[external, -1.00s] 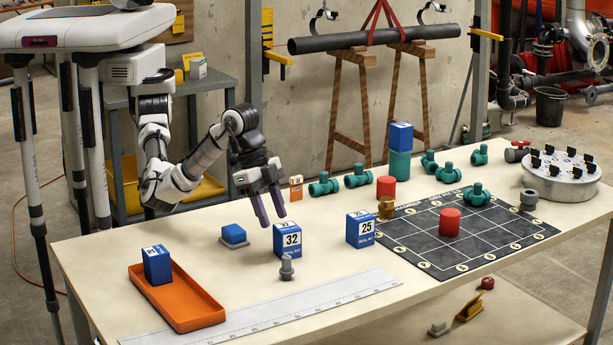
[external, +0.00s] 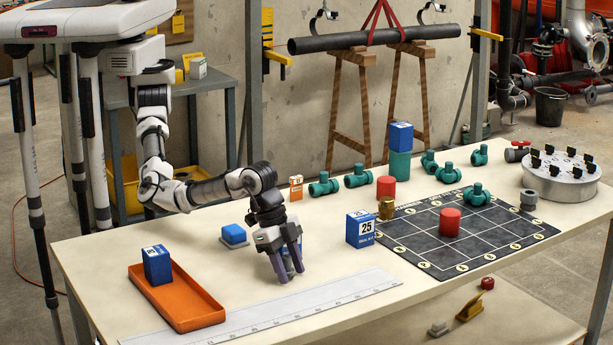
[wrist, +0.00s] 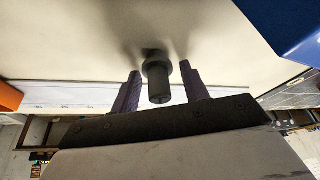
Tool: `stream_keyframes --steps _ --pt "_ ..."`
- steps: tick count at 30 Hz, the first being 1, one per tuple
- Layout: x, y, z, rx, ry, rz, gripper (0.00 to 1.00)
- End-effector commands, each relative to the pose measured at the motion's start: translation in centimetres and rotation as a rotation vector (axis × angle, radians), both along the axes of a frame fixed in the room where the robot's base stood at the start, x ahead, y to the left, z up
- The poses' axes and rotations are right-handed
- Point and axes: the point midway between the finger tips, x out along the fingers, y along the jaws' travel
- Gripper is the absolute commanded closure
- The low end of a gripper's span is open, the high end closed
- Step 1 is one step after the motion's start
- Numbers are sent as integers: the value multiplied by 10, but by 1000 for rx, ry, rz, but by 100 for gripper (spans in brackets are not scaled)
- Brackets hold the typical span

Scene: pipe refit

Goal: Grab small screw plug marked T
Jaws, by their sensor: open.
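A small grey screw plug (wrist: 158,82) with a wider collar stands upright on the table. In the wrist view it is between my two purple fingers, with a gap on each side. In the external view my gripper (external: 288,276) points down at the table and mostly hides the plug. The fingers are open and do not hold it. No letter T is readable on the plug. A second grey fitting (external: 528,200) stands at the right corner of the dark grid mat (external: 490,245); its marking is unreadable.
A blue box (wrist: 290,22) is close beside my gripper in the wrist view. An orange tray (external: 200,305) holding a blue box is at left, and a long ruler (external: 330,297) lies in front.

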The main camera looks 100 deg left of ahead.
Motion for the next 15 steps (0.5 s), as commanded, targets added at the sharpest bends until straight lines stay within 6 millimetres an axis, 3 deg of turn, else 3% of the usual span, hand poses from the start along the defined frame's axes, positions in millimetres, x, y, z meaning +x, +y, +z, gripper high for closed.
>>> stream_keyframes --steps 6,15 --pt "0 0 -1 0 -1 0 55" --pt "0 0 -1 0 -1 0 92"
